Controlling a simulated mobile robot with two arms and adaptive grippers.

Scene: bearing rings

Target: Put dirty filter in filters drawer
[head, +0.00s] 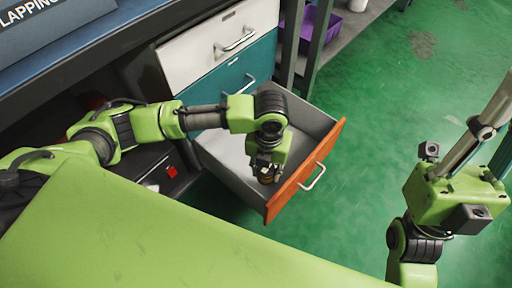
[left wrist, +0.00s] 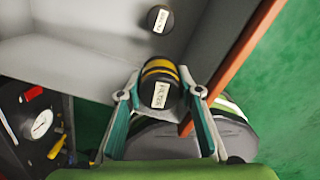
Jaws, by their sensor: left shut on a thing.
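The open drawer with the orange front (head: 305,172) has grey inner walls and stands below a teal drawer. My left gripper (head: 267,178) points down over its inside, near the front panel. In the left wrist view the left gripper (left wrist: 164,98) is shut on a dark round filter (left wrist: 161,92) with yellow bands and a pale label. I cannot tell whether the filter touches the drawer floor. Another dark round part (left wrist: 160,19) with a pale label lies inside the drawer. My right gripper (head: 492,140) shows in part at the right edge; its fingertips are unclear.
Above are a closed teal drawer (head: 222,80) and a closed white drawer (head: 205,50). A purple bin (head: 305,28) stands on a shelf behind. The left wrist view shows a dark area with a round gauge (left wrist: 41,124). Green floor (head: 385,110) is clear right of the drawer.

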